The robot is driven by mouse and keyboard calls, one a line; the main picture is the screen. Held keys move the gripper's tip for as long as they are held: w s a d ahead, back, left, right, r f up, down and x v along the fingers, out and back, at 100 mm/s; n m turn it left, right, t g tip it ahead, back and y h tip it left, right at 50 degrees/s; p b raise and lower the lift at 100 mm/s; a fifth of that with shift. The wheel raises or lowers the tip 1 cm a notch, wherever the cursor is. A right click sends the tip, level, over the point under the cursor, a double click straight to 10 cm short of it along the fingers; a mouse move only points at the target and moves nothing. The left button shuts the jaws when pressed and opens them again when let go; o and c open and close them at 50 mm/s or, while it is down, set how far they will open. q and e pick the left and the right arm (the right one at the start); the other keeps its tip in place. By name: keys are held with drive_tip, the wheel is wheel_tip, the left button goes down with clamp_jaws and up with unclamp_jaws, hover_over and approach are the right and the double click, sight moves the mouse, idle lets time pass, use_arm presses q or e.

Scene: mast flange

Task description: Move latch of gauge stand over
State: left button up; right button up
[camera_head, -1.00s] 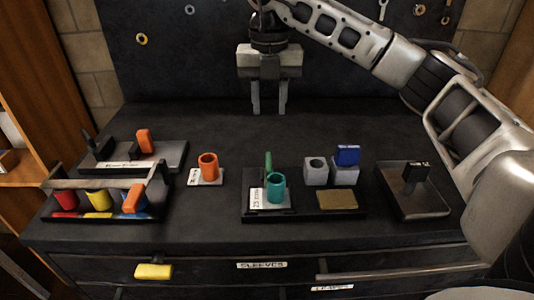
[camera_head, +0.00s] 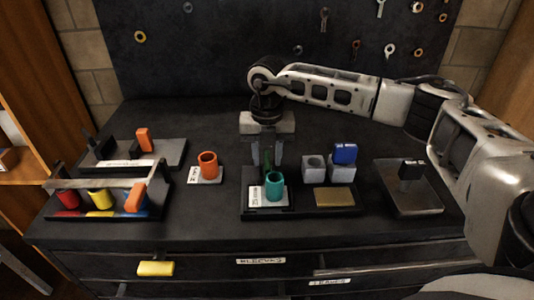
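A dark stand (camera_head: 302,210) sits at the middle of the bench front. It carries a slim green upright piece (camera_head: 267,160), a teal cup-shaped sleeve (camera_head: 274,186) on a white label card, and a gold plate (camera_head: 335,198). The labels are too small to read, so I cannot tell for sure that this is the gauge stand or that the green piece is its latch. My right gripper (camera_head: 267,158) points down behind the teal sleeve, its fingers apart with the green piece showing between them. Contact cannot be made out. My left gripper is out of view.
Two grey blocks (camera_head: 314,168), one with a blue piece (camera_head: 345,153), stand close right of my gripper. An orange sleeve (camera_head: 208,165) is to its left. A rack of coloured sleeves (camera_head: 56,212) and a stand with an orange tab (camera_head: 142,139) are farther left. A black-tabbed plate (camera_head: 418,199) is right.

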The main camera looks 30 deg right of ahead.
clamp_jaws()
